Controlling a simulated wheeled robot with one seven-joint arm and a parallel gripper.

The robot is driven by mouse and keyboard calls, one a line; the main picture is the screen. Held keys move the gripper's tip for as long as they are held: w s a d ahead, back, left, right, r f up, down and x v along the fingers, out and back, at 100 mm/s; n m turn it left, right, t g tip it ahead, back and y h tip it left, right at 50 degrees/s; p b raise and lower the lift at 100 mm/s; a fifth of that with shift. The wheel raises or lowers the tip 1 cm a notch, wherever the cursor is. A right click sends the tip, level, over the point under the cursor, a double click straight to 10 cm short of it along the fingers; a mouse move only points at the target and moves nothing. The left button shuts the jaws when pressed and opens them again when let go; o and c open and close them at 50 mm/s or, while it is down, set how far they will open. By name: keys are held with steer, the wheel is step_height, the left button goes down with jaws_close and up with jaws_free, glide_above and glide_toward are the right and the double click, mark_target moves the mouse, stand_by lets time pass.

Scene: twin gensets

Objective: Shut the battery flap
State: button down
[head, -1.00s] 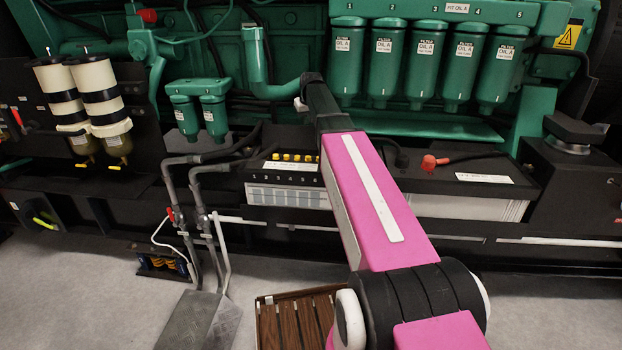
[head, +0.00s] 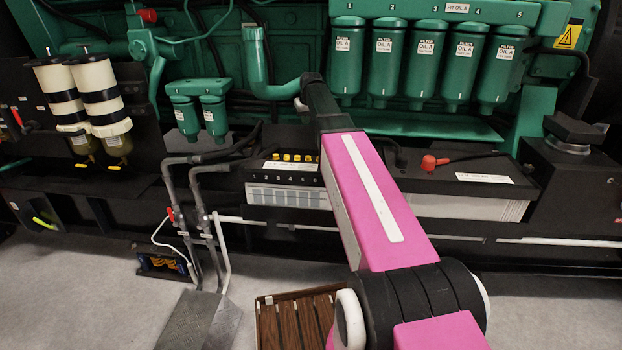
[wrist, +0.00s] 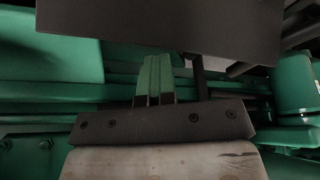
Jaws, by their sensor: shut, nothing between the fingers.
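Two batteries sit on the dark frame in the head view: the left battery (head: 288,195) with yellow caps, and the right battery (head: 465,205) with a red terminal boot. I cannot make out the battery flap for certain in the head view. A broad dark panel (wrist: 160,28) hangs across the top, close beyond the fingertips. It may be the flap; I cannot tell whether it touches them.
Green oil filters (head: 425,65) hang above the batteries. Grey pipes (head: 190,205) rise at the left. A black box with a cap (head: 568,145) stands at the right. A slatted wooden crate (head: 290,318) is on the floor in front. A dark rod (wrist: 200,78) stands beside the fingers.

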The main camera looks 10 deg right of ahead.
steer(key=shift+g, duration=0.3)
steer(key=shift+s+a+f, duration=0.2)
steer(key=shift+s+f, duration=0.05)
steer(key=shift+s, duration=0.4)
steer(key=shift+s+a+f, duration=0.15)
steer(key=shift+s+f, duration=0.15)
steer(key=shift+s, duration=0.3)
steer(key=shift+s+a+f, duration=0.2)
steer(key=shift+s+f, duration=0.05)
steer(key=shift+s, duration=0.4)
steer(key=shift+s+a+r, duration=0.1)
steer(key=shift+s+a, duration=0.15)
steer(key=shift+s, duration=0.4)
steer(key=shift+s+a+r, duration=0.1)
steer(key=shift+s+a, duration=0.15)
steer(key=shift+s, duration=0.35)
steer(key=shift+s+a, duration=0.1)
steer(key=shift+s, duration=0.25)
steer(key=shift+s+a, duration=0.15)
steer(key=shift+s, duration=0.25)
steer(key=shift+r, duration=0.1)
steer(key=s+a+r, duration=0.1)
steer(key=s+r, duration=0.4)
steer(key=shift+a, duration=0.3)
steer(key=shift+s, duration=0.1)
